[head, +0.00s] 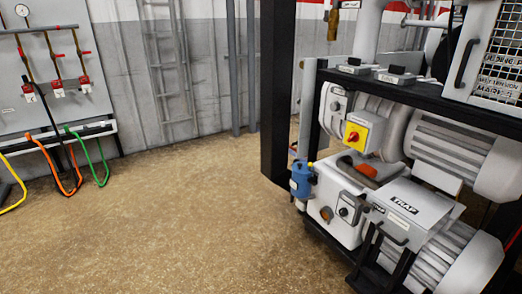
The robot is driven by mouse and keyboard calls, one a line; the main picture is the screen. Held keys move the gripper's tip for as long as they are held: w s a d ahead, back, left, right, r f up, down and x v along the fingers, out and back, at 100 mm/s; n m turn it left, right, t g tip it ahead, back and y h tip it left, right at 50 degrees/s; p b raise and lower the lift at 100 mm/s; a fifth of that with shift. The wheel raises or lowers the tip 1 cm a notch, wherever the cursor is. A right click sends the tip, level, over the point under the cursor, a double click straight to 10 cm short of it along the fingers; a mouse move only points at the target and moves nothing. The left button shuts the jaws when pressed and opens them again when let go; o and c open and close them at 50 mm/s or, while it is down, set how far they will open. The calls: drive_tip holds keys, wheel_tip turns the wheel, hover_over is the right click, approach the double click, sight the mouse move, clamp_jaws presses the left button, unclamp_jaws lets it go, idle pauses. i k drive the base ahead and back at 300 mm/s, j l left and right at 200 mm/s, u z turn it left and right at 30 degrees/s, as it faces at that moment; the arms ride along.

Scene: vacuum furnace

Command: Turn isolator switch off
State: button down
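The isolator switch (356,134) is a small box with a yellow face and a red knob. It is mounted on the front of the white and grey pump assembly, right of centre in the head view. The knob's exact angle is too small to read. My gripper is not in view.
A black frame post (279,95) stands just left of the pumps. A white box marked TRAP (412,205) and a blue canister (300,180) sit below the switch. A wall panel with coloured hoses (50,80) is at the left. The floor (170,220) between is clear.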

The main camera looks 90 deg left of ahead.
sight(353, 136)
drive_tip(key=k+j+u, duration=0.15)
drive_tip(key=u, duration=1.45)
drive_tip(key=i+l+u, duration=0.15)
drive_tip(key=u, duration=0.35)
drive_tip(key=i+l+u, duration=0.1)
drive_tip(key=u, duration=0.4)
drive_tip(key=l+u, duration=0.35)
drive_tip(key=u, duration=0.15)
drive_tip(key=j, duration=0.1)
drive_tip(key=l, duration=0.15)
drive_tip(key=i, duration=0.05)
